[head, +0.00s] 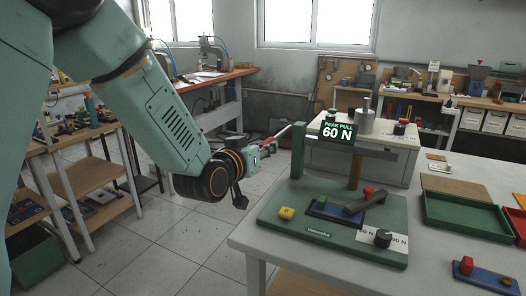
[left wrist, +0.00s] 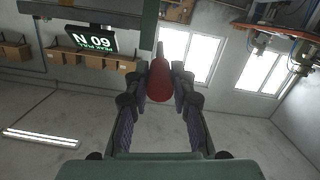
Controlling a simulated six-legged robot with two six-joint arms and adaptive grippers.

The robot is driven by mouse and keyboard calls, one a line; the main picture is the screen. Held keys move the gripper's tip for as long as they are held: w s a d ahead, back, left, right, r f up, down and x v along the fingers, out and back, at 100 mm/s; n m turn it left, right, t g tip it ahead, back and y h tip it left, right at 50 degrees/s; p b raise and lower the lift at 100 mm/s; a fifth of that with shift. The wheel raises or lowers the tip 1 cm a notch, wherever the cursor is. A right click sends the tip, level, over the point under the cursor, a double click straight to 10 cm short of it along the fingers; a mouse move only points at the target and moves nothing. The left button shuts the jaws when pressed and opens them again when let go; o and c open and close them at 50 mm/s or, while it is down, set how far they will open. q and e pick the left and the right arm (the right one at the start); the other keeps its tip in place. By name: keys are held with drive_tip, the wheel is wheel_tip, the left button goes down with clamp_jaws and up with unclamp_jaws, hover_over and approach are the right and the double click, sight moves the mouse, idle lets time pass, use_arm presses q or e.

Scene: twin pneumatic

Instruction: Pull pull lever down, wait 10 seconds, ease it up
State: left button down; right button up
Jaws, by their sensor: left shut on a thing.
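The pull lever has a red grip (head: 283,132), which shows in the head view left of the green post of the test rig. My left gripper (head: 271,143) is at this grip, its arm coming in from the left. In the left wrist view the red grip (left wrist: 160,80) sits between the two fingers, which are shut on it. The lever's pivot is hard to make out. The rig's display (head: 338,132) reads "PEAK PULL 60 N" and shows upside down in the wrist view (left wrist: 91,41). My right gripper is in neither view.
The rig's green base plate (head: 285,232) stands on a white table, carrying a yellow button (head: 287,213), a red knob (head: 368,192) and a black knob (head: 383,238). A green tray (head: 463,239) lies to the right. Open floor lies left of the table.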

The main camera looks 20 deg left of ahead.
use_arm(q)
drive_tip(key=shift+f, duration=0.15)
drive_tip(key=c, duration=1.1)
unclamp_jaws()
drive_tip(key=shift+w, duration=0.1)
drive_tip(key=shift+s+a+r, duration=0.1)
drive_tip(key=shift+s+r, duration=0.1)
drive_tip(key=shift+s, duration=1.05)
drive_tip(key=shift+s+a+r, duration=0.1)
drive_tip(key=shift+s+r, duration=0.1)
drive_tip(key=shift+s, duration=1.05)
drive_tip(key=shift+s+r, duration=0.2)
drive_tip(key=shift+s, duration=1.05)
drive_tip(key=shift+s, duration=0.1)
